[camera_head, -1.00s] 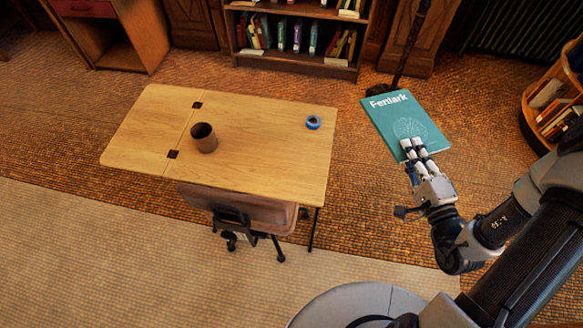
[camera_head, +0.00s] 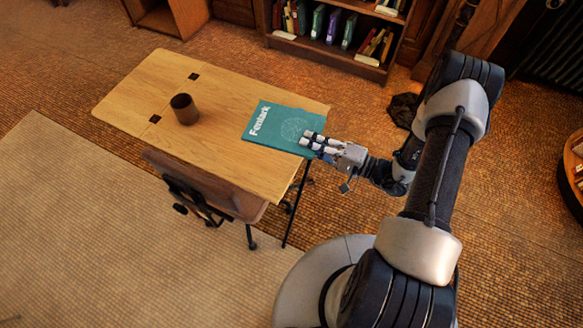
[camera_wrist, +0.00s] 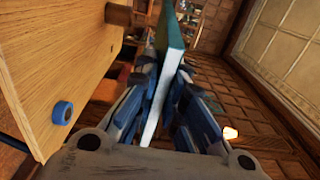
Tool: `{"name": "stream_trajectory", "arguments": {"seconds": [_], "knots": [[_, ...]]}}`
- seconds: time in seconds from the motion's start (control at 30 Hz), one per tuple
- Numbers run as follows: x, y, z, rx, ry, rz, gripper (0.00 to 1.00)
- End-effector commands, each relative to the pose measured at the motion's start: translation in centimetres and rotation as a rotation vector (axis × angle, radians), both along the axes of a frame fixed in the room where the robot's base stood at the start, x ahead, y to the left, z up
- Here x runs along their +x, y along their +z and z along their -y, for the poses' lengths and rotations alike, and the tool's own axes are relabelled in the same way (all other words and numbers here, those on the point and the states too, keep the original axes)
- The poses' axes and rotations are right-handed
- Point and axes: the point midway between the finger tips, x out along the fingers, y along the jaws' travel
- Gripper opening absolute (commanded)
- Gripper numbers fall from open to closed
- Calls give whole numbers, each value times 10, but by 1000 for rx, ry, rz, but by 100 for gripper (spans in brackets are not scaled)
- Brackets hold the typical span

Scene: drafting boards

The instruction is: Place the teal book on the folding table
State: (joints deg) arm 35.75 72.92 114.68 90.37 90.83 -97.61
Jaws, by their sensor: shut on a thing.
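The teal book (camera_head: 278,128), with "Fenlark" on its cover, is gripped at its near right edge by my gripper (camera_head: 312,143). In the head view it overlaps the right end of the folding table (camera_head: 225,82), cover facing up. In the wrist view, the book (camera_wrist: 167,75) shows edge-on between the fingers of my gripper (camera_wrist: 158,105), with its pale pages visible. There the wooden tabletop (camera_wrist: 60,60) lies to the left, with a gap between it and the book, so the book appears held above the table.
A brown cup (camera_head: 184,110) stands on the table's left part. A blue tape roll (camera_wrist: 62,113) lies on the tabletop; the book hides it in the head view. A chair (camera_head: 190,183) is at the near side. A bookshelf (camera_head: 335,48) stands behind.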

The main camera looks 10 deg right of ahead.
Motion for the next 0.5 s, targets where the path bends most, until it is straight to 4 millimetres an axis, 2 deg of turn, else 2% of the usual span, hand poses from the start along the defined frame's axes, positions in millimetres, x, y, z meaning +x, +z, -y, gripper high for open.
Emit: {"name": "stream_trajectory", "arguments": {"seconds": [0.3,0.5], "knots": [[-2,-84,-1,3,5,-2,0],[-1,-132,0,1,5,0,0]]}}
